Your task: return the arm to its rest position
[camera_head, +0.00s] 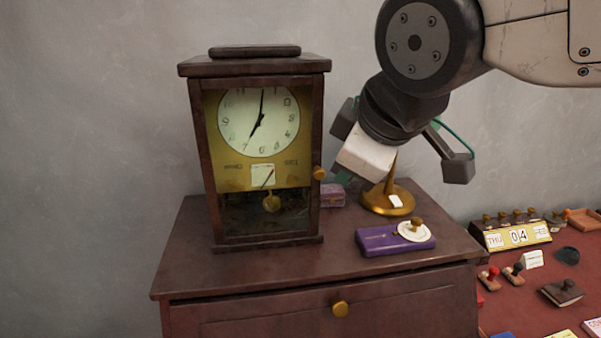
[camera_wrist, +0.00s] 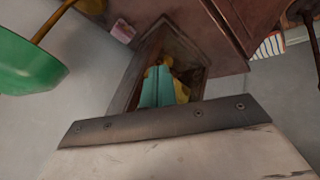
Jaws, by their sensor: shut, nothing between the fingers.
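My gripper (camera_wrist: 162,88) shows in the wrist view as two teal fingers pressed together, with nothing between them. In the head view my arm comes down from the upper right. Its pale end is just right of the wooden clock (camera_head: 317,130) and above the cabinet top (camera_head: 200,270), apparently apart from both. The fingertips are hard to make out there. The clock stands upright with its glazed front shut. In the wrist view the clock (camera_wrist: 140,72) appears tilted, partly behind the fingers.
A brass cone stand (camera_head: 380,203), a purple box (camera_head: 385,242) with a white disc on top and a smaller purple box (camera_head: 332,195) sit below my arm. A lower red surface at right holds a calendar (camera_head: 515,236) and stamps. The wall behind is bare.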

